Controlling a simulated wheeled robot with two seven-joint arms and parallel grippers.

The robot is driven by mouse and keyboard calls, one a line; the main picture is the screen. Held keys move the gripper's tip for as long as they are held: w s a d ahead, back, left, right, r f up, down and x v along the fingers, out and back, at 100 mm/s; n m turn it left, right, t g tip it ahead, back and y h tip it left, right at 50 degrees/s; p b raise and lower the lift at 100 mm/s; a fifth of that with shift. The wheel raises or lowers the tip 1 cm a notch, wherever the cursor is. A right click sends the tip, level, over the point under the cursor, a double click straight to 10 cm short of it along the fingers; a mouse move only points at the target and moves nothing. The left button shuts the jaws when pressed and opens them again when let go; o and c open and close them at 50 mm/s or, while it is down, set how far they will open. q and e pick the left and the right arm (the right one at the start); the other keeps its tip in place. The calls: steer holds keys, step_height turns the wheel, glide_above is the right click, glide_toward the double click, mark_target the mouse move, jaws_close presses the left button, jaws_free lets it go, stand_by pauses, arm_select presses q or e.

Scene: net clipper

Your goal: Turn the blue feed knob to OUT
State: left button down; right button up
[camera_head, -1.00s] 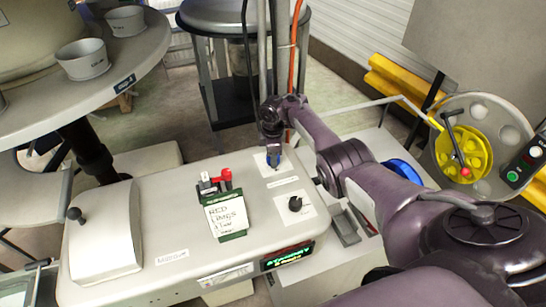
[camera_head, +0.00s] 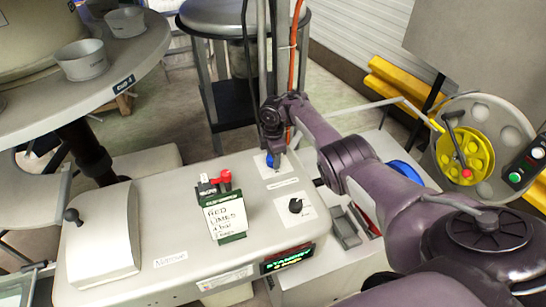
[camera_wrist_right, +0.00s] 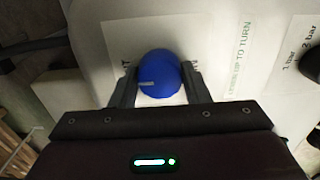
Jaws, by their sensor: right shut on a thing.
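The blue feed knob (camera_wrist_right: 160,76) sits on a white label plate on top of the machine. In the head view the blue knob (camera_head: 271,161) is partly covered by my right gripper. My right gripper (camera_wrist_right: 161,88) is shut on the knob, one finger on each side. A short pale mark on the knob lies left of its middle in the wrist view. The lettering beside it is mostly hidden by the fingers; a "T" shows at the left. My left gripper is not in view.
The machine top (camera_head: 150,235) carries a red-levered clip with a note card (camera_head: 226,215) and a black knob (camera_head: 295,205). A lit display (camera_head: 288,258) is on its front. A yellow wheel (camera_head: 468,155) stands at right. A round table with cups (camera_head: 82,60) is at upper left.

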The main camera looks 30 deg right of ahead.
steer(key=o, duration=1)
step_height(320, 180, up, 8)
steer(key=shift+f+p, duration=0.1)
steer(key=shift+p, duration=0.45)
